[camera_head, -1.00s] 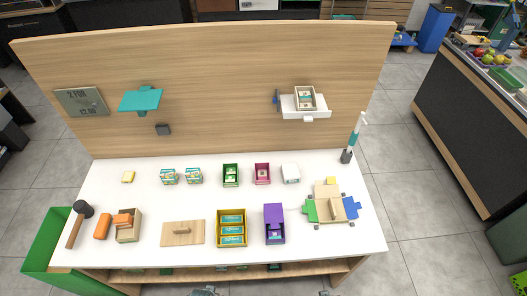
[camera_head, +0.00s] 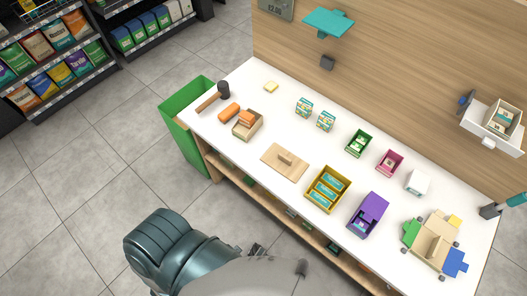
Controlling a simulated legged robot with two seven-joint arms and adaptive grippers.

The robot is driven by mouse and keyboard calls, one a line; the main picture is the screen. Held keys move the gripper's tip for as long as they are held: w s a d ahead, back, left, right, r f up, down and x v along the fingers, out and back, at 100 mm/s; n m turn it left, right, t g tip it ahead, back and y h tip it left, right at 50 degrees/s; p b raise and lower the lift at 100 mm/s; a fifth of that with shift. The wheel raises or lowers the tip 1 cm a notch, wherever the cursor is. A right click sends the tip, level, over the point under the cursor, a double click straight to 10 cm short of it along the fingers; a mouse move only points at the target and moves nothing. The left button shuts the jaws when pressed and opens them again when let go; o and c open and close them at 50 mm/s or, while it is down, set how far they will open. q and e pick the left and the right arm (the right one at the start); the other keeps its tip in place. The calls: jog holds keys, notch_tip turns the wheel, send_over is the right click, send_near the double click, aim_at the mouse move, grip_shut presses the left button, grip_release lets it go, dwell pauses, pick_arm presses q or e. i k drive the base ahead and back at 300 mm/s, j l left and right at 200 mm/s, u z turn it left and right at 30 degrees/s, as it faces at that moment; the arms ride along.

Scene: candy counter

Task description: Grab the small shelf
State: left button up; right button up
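A small teal shelf (camera_head: 328,22) is fixed to the wooden back panel at the top, with nothing seen on it. A small white shelf (camera_head: 480,127) is on the panel at the right and bears a light wooden box (camera_head: 502,117). I cannot tell which of the two the task means. My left arm fills the bottom middle. A small dark part (camera_head: 257,250) by it may be my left gripper; its fingers cannot be made out. My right gripper is not in view. No gripper touches either shelf.
The white counter (camera_head: 225,127) holds a hammer (camera_head: 222,90), a wooden board (camera_head: 272,165), a yellow crate (camera_head: 312,196), a purple box (camera_head: 376,210) and several small boxes. A green bin (camera_head: 178,125) stands at its left end. The floor at left is clear, with store shelves (camera_head: 60,75) beyond.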

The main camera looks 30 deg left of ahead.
aim_at(288, 164)
jog(key=u, duration=0.7)
jog(key=l, duration=0.15)
jog(key=k+z, duration=0.05)
